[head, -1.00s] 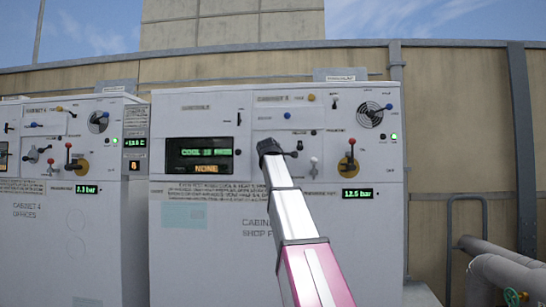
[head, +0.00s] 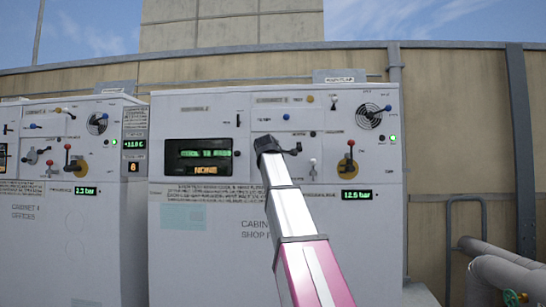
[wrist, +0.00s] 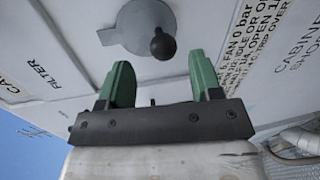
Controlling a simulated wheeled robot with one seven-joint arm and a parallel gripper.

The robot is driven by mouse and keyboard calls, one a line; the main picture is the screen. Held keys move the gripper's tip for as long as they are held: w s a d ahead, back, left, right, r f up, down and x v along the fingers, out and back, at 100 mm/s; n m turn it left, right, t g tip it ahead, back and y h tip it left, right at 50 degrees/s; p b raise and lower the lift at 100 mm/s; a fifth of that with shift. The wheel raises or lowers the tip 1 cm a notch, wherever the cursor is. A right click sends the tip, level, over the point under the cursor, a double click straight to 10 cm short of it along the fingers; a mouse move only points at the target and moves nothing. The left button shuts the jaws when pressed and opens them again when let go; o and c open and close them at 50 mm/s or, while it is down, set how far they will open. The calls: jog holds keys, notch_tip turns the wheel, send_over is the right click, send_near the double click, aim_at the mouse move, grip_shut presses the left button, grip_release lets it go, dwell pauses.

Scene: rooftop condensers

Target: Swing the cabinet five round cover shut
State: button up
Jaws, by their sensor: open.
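Cabinet five (head: 230,250) stands in the middle of the head view, with its panel facing me. A round grey disc with a black ball knob shows at the top of the wrist view (wrist: 135,22); it looks like the round cover. In the head view my gripper hides most of it, and a black ball knob (head: 299,146) shows just right of my gripper (head: 268,144). In the wrist view my gripper (wrist: 160,85) has its green fingers apart with nothing between them. The ball knob appears beyond the fingertips. How far the disc is swung cannot be told.
Cabinet four (head: 70,220) stands left. Grey pipes (head: 500,265) run at the lower right.

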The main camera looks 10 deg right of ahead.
jog(key=v, duration=0.6)
jog(key=shift+d+r, duration=0.1)
jog(key=shift+w, duration=0.1)
notch_tip(320, 180, down, 49)
jog(key=a+m+g+y, duration=0.1)
jog(key=m+g+y, duration=0.2)
jog(key=m+g, duration=0.45)
jog(key=s+a+f+m+g+y, duration=0.1)
jog(key=s+f+m+g, duration=0.3)
jog(key=s+f, duration=0.8)
jog(key=s+a+f+m+g+y, duration=0.1)
jog(key=s+f+m+g, duration=0.3)
jog(key=s+f, duration=0.9)
notch_tip(320, 180, down, 8)
jog(key=shift+a+f, duration=0.2)
jog(key=shift+a, duration=0.05)
